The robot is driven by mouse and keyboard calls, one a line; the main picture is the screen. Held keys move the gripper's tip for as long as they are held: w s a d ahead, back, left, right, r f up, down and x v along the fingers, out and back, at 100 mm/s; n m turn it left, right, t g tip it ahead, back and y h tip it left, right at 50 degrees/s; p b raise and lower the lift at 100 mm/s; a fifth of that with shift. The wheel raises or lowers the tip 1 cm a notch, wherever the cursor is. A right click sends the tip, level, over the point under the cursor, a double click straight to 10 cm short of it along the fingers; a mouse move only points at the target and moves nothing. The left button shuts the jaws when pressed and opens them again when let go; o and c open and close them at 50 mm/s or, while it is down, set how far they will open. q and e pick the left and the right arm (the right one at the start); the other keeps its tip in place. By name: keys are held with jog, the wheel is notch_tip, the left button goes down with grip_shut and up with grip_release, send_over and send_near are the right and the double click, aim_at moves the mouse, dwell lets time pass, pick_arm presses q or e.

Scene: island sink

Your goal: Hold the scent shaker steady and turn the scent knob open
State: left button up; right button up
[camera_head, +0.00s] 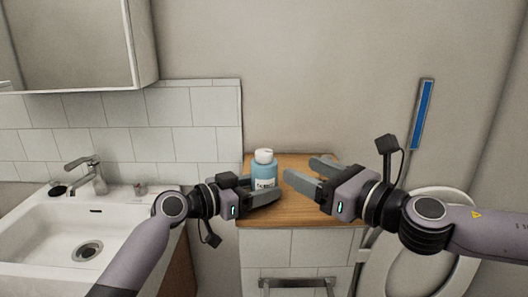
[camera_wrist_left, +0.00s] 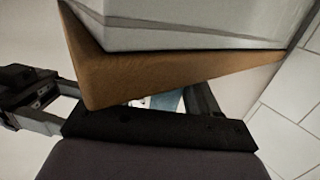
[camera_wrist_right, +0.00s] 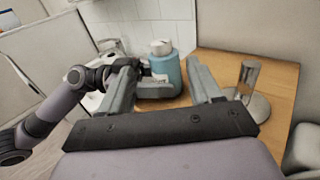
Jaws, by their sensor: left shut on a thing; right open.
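The scent shaker is a light blue bottle (camera_head: 265,171) with a white knob (camera_head: 264,155) on top. It stands upright on the wooden counter. My left gripper (camera_head: 264,189) is shut on the lower part of the bottle from the left. In the left wrist view only a sliver of the blue bottle (camera_wrist_left: 166,103) shows. My right gripper (camera_head: 303,171) is open and empty, to the right of the bottle and apart from it. In the right wrist view the bottle (camera_wrist_right: 159,84) and its white knob (camera_wrist_right: 160,47) show beyond the open fingers.
The wooden counter (camera_head: 290,216) has a tiled front with a metal rail. A shiny metal cylinder on a round base (camera_wrist_right: 247,85) stands on it, right of the bottle. A white sink (camera_head: 40,234) with a tap is at left; a toilet (camera_head: 400,262) is at right.

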aim_at(271, 155)
jog(key=shift+x, duration=6)
jog(key=shift+c, duration=0.3)
jog(key=c, duration=0.9)
